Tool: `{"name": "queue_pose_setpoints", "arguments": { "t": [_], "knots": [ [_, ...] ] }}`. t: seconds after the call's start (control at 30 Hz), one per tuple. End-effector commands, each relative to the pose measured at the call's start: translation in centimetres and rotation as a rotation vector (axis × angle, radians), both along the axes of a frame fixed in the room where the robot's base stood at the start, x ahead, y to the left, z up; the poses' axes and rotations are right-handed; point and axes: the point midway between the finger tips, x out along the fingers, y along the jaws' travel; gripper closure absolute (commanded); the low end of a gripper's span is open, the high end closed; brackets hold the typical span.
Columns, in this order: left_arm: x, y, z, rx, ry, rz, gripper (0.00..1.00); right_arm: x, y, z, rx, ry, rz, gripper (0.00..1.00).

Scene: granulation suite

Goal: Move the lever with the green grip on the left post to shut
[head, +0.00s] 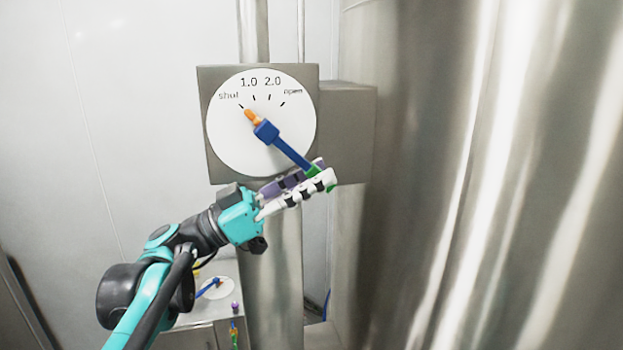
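The lever (289,153) has a blue bar that turns on a round white dial (228,145), marked shut, 1.0, 2.0 and open. The dial sits on a grey box on the left post (254,25). The orange pointer (251,115) aims up and left, at or very near the shut mark. The bar runs down and right to the green grip (313,170), which is partly hidden by fingers. My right gripper is out of view.
A large steel vessel (480,180) fills the right side, close to the dial box. Below left, a low grey surface carries a small white dial with a blue lever (212,287) and small coloured parts (235,307). Plain wall (130,90) and free room lie left.

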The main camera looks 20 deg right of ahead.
Motion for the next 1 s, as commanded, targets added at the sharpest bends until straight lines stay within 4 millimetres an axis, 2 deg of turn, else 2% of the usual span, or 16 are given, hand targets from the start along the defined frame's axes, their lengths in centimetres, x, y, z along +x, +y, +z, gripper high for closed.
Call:
{"name": "queue_pose_setpoints", "arguments": {
  "t": [0.27,0.37,0.47,0.8,1.0],
  "knots": [
    [0.0,0.1,-0.1,0.002,-0.001,0.0,0.64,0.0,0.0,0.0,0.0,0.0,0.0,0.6],
    [0.0,0.7,-0.4,0.002,-0.001,0.002,0.64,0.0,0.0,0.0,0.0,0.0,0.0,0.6],
    [0.1,2.1,-1.0,0.002,-0.002,0.004,0.64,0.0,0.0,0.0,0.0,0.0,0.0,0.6],
    [0.1,8.7,-3.9,0.002,-0.002,0.004,0.64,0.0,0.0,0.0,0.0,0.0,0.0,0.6],
    [0.0,10.7,-4.7,0.002,-0.001,0.001,0.64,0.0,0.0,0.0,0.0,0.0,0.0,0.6]
  ]
}}
